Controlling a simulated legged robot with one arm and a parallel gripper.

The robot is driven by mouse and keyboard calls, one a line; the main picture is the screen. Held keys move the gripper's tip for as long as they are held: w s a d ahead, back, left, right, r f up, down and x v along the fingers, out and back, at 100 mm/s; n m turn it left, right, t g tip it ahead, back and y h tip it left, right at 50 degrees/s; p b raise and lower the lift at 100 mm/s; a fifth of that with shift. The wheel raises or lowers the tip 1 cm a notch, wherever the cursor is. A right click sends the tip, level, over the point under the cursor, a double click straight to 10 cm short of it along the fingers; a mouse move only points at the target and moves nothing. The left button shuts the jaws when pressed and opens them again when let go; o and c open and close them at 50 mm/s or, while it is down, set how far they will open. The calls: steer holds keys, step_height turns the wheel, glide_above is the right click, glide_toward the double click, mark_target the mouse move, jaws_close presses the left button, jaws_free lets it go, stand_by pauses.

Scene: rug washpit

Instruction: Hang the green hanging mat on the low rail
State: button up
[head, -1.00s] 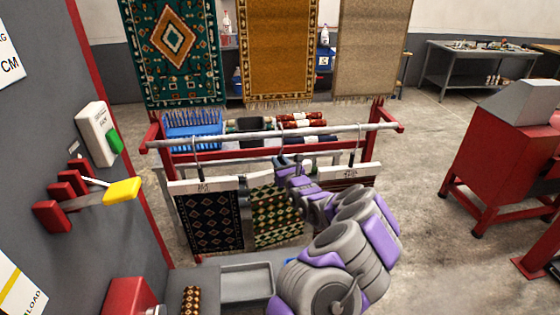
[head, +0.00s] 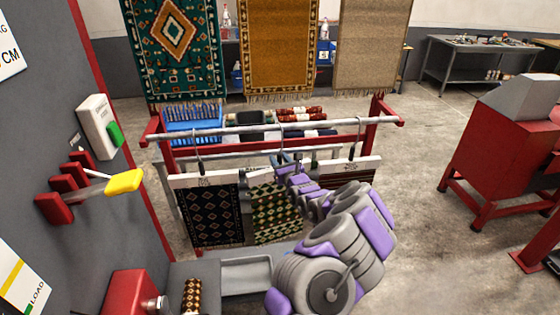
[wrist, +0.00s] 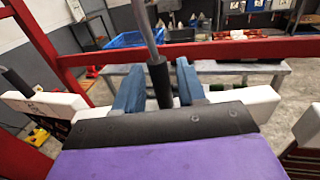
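The green hanging mat (head: 276,214), patterned in green and cream, hangs from a white hanger bar (head: 257,179) between two other hung mats, at about their height. The low rail (head: 250,129) is a silver bar above it. In the wrist view the hanger's metal hook stem, with a black grip (wrist: 160,88), rises out of the top of the picture. My gripper (wrist: 158,75) has its two blue fingers on either side of this grip, with narrow gaps showing. It appears open around the grip.
A dark mat (head: 212,216) hangs left and a reddish-brown mat (head: 346,177) right. A red frame (head: 390,112) carries the rail. A grey tray (head: 245,274) lies below. A yellow-handled tool (head: 124,182) juts from the left wall. Open floor lies right.

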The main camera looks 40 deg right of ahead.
steer(key=shift+o, duration=1.2)
steer(key=shift+s, duration=0.55)
steer(key=p+v, duration=0.4)
steer(key=v, duration=1.2)
steer(key=shift+a, duration=0.2)
